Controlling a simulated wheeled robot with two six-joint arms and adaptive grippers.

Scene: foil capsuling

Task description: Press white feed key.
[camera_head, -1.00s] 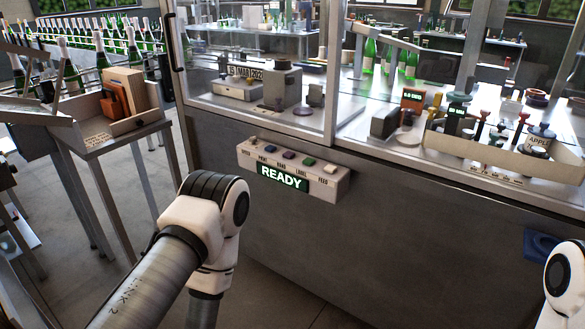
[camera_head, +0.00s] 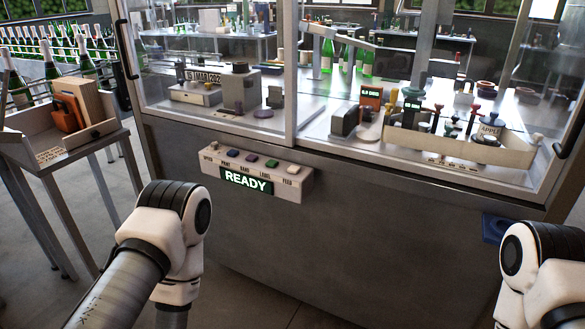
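The white feed key (camera_head: 294,168) is the rightmost of a row of small keys on top of the grey key box (camera_head: 302,187), above the label FEED. The box is fixed to the front of the machine cabinet and its green display reads READY (camera_head: 246,181). My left arm is bent in the lower left, to the left of the box and apart from it. My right arm is at the lower right edge. Both grippers are out of the picture. Nothing covers the feed key.
The glazed cabinet (camera_head: 350,226) fills the middle, with a bin (camera_head: 487,151) of stamps and jars at its right opening. A side table (camera_head: 95,140) with a wooden box stands at the left, near rows of bottles. The space before the key box is free.

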